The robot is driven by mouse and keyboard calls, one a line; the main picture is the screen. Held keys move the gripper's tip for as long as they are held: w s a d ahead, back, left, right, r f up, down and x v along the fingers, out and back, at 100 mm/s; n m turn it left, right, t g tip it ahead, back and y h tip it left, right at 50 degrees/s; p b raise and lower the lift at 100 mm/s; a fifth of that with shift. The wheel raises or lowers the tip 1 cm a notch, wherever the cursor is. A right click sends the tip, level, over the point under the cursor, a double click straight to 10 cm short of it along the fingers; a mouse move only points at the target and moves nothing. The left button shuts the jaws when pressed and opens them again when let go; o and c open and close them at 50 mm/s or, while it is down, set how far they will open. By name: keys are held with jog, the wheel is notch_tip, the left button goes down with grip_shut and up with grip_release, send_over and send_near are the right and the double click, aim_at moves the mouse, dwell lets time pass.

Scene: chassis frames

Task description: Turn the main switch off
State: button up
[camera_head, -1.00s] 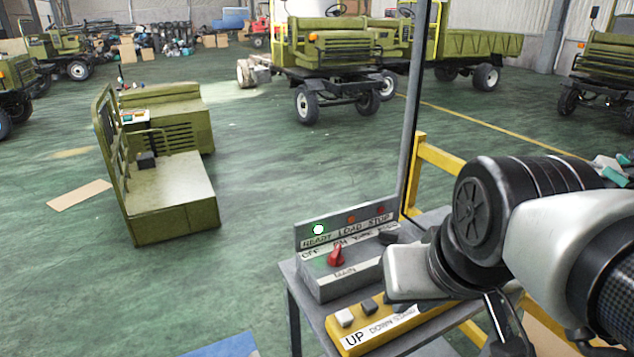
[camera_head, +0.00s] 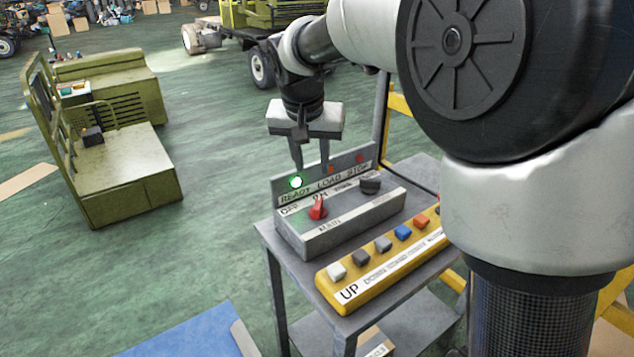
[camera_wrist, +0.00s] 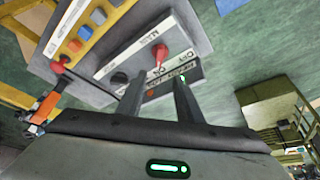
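The main switch is a red knob (camera_head: 318,208) on a grey control box (camera_head: 340,230) labelled MAIN, with OFF and ON marked above it. It also shows in the wrist view (camera_wrist: 161,55). The indicator panel (camera_head: 318,178) behind it reads READY, LOAD, STOP, and its READY lamp (camera_head: 296,182) glows green. My gripper (camera_head: 311,168) hangs above the box, near the indicator panel and behind the red knob. Its two fingers are apart with nothing between them, and they do not appear to touch the knob.
A dark knob (camera_head: 370,185) sits at the box's right. A yellow button panel (camera_head: 385,262) with several coloured buttons lies in front on the grey stand (camera_head: 262,232). A dark post (camera_head: 384,110) and yellow rail (camera_head: 402,120) stand behind.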

aim_at(318, 203)
jog(key=x, duration=1.6)
jog(key=shift+d+f+b, duration=0.15)
jog(key=shift+f+b, duration=0.15)
jog(key=shift+c, duration=0.5)
grip_shut()
